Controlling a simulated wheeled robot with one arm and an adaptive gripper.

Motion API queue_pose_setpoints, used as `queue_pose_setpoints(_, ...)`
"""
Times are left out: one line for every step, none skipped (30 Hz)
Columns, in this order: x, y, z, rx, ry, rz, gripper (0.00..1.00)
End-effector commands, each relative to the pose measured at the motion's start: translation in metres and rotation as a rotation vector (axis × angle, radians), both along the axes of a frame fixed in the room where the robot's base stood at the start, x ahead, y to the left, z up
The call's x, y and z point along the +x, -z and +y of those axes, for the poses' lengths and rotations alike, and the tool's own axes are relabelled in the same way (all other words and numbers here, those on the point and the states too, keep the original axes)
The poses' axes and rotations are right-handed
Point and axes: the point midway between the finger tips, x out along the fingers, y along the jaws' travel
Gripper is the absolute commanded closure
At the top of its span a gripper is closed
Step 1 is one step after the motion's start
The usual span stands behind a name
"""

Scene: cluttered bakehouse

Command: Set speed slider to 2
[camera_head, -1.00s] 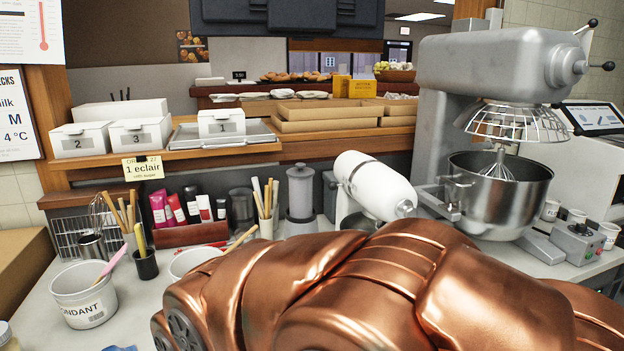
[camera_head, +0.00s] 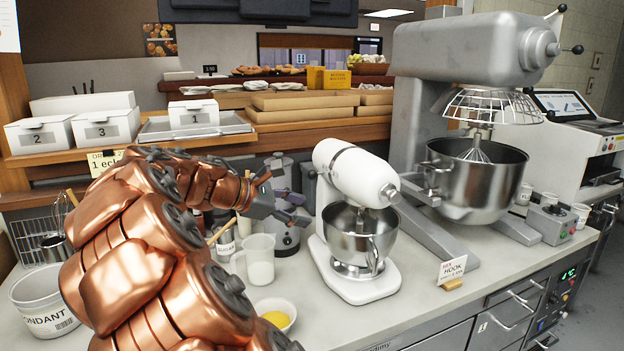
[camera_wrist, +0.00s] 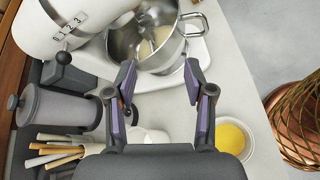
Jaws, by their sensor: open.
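The white stand mixer (camera_head: 352,170) stands on the counter, with its steel bowl (camera_head: 358,240) below the head. In the wrist view, the mixer head (camera_wrist: 35,35) is at upper left, with a speed scale (camera_wrist: 68,27) marked 0 to 3. A dark round knob, the speed slider (camera_wrist: 63,58), sticks out beside the scale, nearest the 0 end; its exact setting is hard to read. My gripper (camera_head: 297,208) is open and empty, left of the mixer. In the wrist view my gripper (camera_wrist: 160,75) is apart from the knob, which lies left of the fingers.
A clear jug (camera_head: 260,260) and a bowl with yellow contents (camera_head: 275,313) stand near my arm. A grey canister (camera_wrist: 58,107) is close to the mixer. A large mixer (camera_head: 470,50) and a HOOK sign (camera_head: 453,268) are to the right.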

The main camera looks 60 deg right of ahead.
Motion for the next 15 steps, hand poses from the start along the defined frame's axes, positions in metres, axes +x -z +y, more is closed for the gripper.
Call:
queue_pose_setpoints(0.011,-0.003,-0.017,-0.027,-0.02,0.074,0.47)
queue_pose_setpoints(0.017,-0.006,-0.026,-0.04,-0.035,0.121,0.47)
queue_pose_setpoints(0.025,-0.009,-0.038,-0.054,-0.054,0.187,0.47)
queue_pose_setpoints(0.032,-0.012,-0.046,-0.066,-0.069,0.233,0.47)
queue_pose_setpoints(0.038,-0.014,-0.053,-0.077,-0.084,0.279,0.47)
queue_pose_setpoints(0.047,-0.015,-0.064,-0.086,-0.103,0.345,0.47)
queue_pose_setpoints(0.055,-0.015,-0.071,-0.094,-0.118,0.391,0.47)
queue_pose_setpoints(0.062,-0.016,-0.078,-0.101,-0.132,0.435,0.47)
queue_pose_setpoints(0.07,-0.015,-0.086,-0.107,-0.148,0.494,0.47)
queue_pose_setpoints(0.077,-0.014,-0.092,-0.111,-0.162,0.535,0.47)
queue_pose_setpoints(0.084,-0.013,-0.097,-0.114,-0.175,0.573,0.47)
queue_pose_setpoints(0.091,-0.012,-0.104,-0.118,-0.189,0.623,0.47)
queue_pose_setpoints(0.095,-0.01,-0.108,-0.118,-0.199,0.654,0.47)
queue_pose_setpoints(0.1,-0.008,-0.112,-0.119,-0.208,0.682,0.47)
queue_pose_setpoints(0.106,-0.006,-0.116,-0.121,-0.22,0.717,0.47)
